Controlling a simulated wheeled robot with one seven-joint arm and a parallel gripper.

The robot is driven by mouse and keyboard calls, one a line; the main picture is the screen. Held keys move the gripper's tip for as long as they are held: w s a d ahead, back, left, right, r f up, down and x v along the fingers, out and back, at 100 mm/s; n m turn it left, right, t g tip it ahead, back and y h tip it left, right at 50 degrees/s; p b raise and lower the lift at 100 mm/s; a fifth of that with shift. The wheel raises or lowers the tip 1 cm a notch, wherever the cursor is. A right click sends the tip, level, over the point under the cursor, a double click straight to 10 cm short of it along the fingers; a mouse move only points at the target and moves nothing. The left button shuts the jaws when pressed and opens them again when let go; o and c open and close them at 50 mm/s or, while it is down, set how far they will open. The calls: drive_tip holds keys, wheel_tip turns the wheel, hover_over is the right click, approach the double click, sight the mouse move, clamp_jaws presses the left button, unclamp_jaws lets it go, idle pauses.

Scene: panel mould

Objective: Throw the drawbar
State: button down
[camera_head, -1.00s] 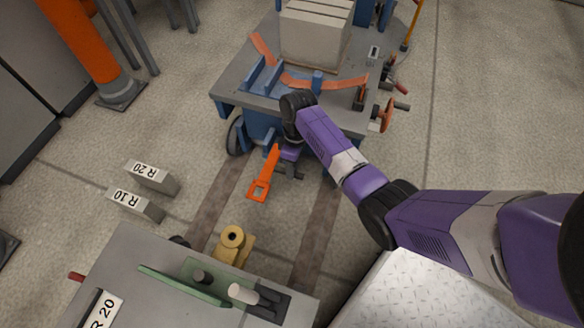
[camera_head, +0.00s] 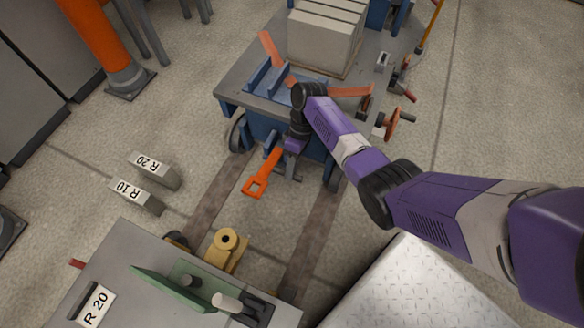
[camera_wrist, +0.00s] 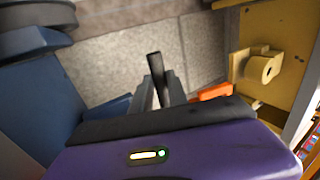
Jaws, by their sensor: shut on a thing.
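The drawbar (camera_head: 262,177) is an orange bar with a square loop at its free end. It slopes down and left from the front of the blue-legged cart (camera_head: 237,100), towards the yellow coupling (camera_head: 225,240). A gap separates the loop from that coupling. My gripper (camera_head: 292,175) is low at the cart's front, just right of the bar. In the wrist view my gripper (camera_wrist: 165,98) is shut on a dark upright bar (camera_wrist: 155,66). An orange part (camera_wrist: 214,92) shows just right of the fingers. My wrist hides how the held bar joins the drawbar.
A grey bench (camera_head: 130,260) with a green fixture stands at the lower left. Two blocks marked R 20 (camera_head: 164,174) and R 10 (camera_head: 145,203) lie on the floor. An orange post (camera_head: 98,38) stands behind. Two dark floor strips (camera_head: 310,240) run from the cart towards the bench.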

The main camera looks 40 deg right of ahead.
drive_tip(key=c, duration=1.3)
unclamp_jaws()
drive_tip(key=shift+r, duration=0.1)
drive_tip(key=p+v, duration=0.3)
drive_tip(key=v, duration=0.4)
drive_tip(key=shift+d+r, duration=0.2)
drive_tip(key=shift+r, duration=0.15)
